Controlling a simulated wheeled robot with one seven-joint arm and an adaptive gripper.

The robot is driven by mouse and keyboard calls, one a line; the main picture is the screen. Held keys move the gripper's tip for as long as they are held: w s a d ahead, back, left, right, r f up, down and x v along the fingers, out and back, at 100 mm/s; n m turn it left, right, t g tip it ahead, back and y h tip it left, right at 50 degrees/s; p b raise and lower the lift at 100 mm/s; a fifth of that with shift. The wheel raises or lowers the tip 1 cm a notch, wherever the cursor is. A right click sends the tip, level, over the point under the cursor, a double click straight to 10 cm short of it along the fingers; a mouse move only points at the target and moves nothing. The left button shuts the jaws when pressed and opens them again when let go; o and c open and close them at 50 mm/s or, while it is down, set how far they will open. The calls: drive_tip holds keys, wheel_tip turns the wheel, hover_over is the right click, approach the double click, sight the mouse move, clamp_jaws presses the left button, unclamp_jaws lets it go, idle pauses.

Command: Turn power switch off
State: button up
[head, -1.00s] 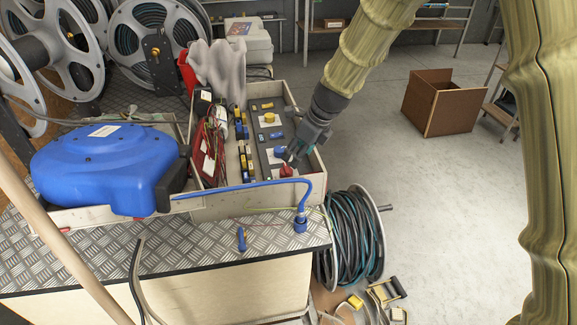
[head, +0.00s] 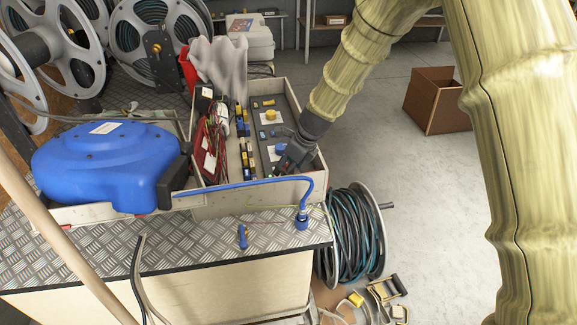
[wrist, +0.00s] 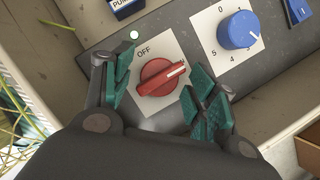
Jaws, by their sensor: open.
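The red rotary switch (wrist: 160,77) sits on a white plate marked OFF at its upper left in the wrist view. The white line on its handle points right and slightly up, away from OFF, toward a label mostly covered by a finger. My gripper (wrist: 164,92) is open, with one green-padded finger to the left of the red knob and the other to its right. Contact with the knob cannot be told. In the head view my gripper (head: 289,166) reaches into the near right end of the open box (head: 250,197) and hides the red switch.
The box walls stand close around the panel. A blue hose reel (head: 105,165) and bundled red wires (head: 212,150) are to the left.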

drive_tip(key=c, duration=1)
drive_tip(key=shift+r+n+p, duration=0.15)
drive_tip(key=shift+n+p, duration=0.15)
drive_tip(key=shift+p, duration=0.2)
drive_tip(key=n+g+p, duration=0.1)
drive_tip(key=n+p, duration=0.1)
drive_tip(key=p, duration=0.1)
drive_tip(key=shift+r+n+y, duration=0.1)
drive_tip(key=shift+n+y, duration=0.3)
drive_tip(key=n+g+p, duration=0.2)
drive_tip(key=n+p, duration=0.1)
drive_tip(key=n, duration=0.2)
drive_tip(key=shift+w, duration=0.15)
drive_tip(key=n, duration=0.1)
drive_tip(key=n+g+p, duration=0.1)
drive_tip(key=n, duration=0.1)
drive_tip(key=n+g, duration=0.1)
drive_tip(key=n, duration=0.1)
drive_tip(key=shift+w+f+h, duration=0.1)
drive_tip(key=shift+f+h, duration=0.15)
drive_tip(key=shift+h, duration=0.05)
drive_tip(key=shift+o, duration=0.2)
drive_tip(key=shift+n+g+h+p, duration=0.3)
drive_tip(key=shift+n+g+h, duration=0.3)
drive_tip(key=shift+n, duration=1.7)
